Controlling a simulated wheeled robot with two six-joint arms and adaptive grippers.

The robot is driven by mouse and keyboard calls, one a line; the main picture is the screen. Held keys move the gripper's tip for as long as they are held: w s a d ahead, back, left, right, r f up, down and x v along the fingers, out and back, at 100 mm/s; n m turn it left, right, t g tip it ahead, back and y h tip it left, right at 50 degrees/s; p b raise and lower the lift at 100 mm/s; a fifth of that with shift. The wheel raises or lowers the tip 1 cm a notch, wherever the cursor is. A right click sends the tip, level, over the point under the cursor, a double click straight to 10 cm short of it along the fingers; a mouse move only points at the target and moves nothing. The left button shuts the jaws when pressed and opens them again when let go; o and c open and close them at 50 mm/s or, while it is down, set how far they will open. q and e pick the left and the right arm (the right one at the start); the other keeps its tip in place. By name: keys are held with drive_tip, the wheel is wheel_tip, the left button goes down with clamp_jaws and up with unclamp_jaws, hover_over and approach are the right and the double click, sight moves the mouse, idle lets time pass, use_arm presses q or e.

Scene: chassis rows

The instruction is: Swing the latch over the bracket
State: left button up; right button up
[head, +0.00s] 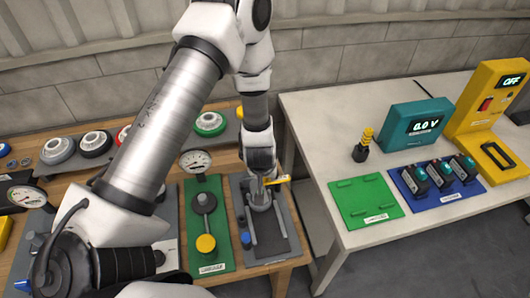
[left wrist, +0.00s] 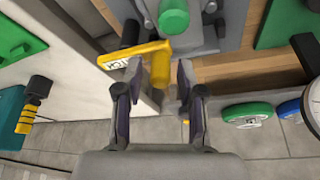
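The yellow latch (left wrist: 128,55), with partly hidden dark lettering on its arm, sits at the edge of a grey panel in the left wrist view. Its thick yellow end (left wrist: 160,68) stands between the fingers of my left gripper (left wrist: 160,75). The fingers are open, with a gap showing on each side of it. In the head view my left gripper (head: 262,178) is over the dark grey board (head: 272,242), and the yellow latch (head: 277,181) sticks out to its right. I cannot clearly tell which grey part is the bracket; the gripper hides part of that area. My right gripper is not in view.
A green board (head: 220,256) with a yellow knob lies left of the grey board. A white table (head: 318,140) at the right holds a green mat (head: 352,202), a blue tray (head: 455,199) and a teal meter (head: 398,119). A gap separates the tables.

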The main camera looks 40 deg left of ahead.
use_arm(q)
drive_tip(key=v, duration=1.2)
drive_tip(key=shift+f, duration=0.1)
drive_tip(key=shift+d, duration=0.1)
